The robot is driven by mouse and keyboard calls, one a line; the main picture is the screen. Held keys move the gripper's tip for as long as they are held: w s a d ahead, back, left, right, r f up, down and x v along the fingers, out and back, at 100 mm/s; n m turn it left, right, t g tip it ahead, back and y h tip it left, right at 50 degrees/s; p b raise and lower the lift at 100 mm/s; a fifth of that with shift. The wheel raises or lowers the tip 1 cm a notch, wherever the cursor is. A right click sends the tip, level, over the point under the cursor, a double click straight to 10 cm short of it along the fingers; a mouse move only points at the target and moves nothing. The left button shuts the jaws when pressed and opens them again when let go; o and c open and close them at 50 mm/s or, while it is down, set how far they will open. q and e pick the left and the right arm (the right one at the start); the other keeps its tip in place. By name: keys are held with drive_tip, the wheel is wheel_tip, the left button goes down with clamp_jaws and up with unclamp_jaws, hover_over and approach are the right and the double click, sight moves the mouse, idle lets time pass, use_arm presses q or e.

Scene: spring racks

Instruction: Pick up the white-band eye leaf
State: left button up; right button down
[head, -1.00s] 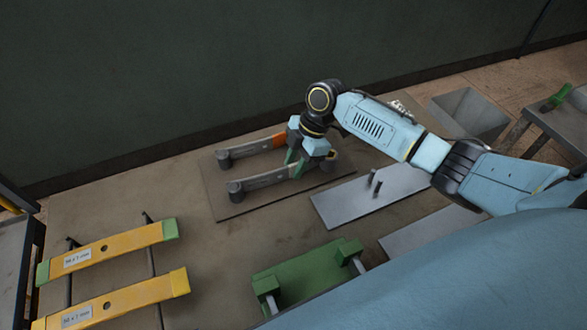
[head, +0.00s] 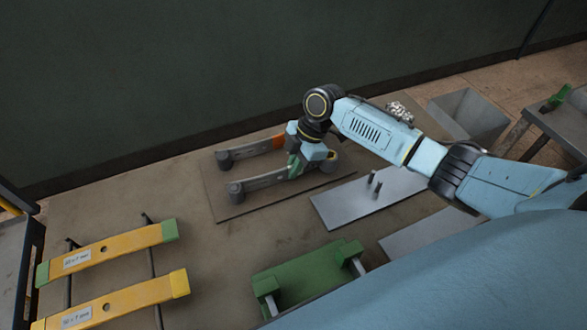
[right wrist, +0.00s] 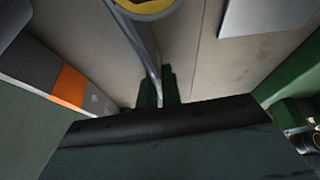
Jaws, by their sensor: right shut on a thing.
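Two grey eye leaves lie side by side on a brown board (head: 224,208). The rear leaf (head: 250,150) has an orange band, which also shows at left in the right wrist view (right wrist: 70,85). The front leaf (head: 262,180) is the one at my right gripper (head: 295,168); no white band is clear on it, and the gripper hides its middle. The right gripper's green fingers are shut on this front leaf. In the right wrist view the leaf (right wrist: 146,52) runs edge-on between the fingertips (right wrist: 158,90). The leaf still appears low at the board. My left gripper is out of view.
A light metal plate (head: 340,205) with two upright pins lies right of the board. A green fixture (head: 308,268) stands in front. Two yellow leaves (head: 125,242) rest on dark rails at left. A grey bin (head: 468,110) is at back right.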

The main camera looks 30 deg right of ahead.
wheel_tip(320, 180, up, 10)
drive_tip(key=shift+w+f+p, duration=0.1)
drive_tip(key=shift+p, duration=0.2)
drive_tip(key=shift+r, duration=0.35)
wheel_tip(320, 180, up, 8)
drive_tip(key=p, duration=0.8)
idle(0.4)
drive_tip(key=shift+f, duration=0.2)
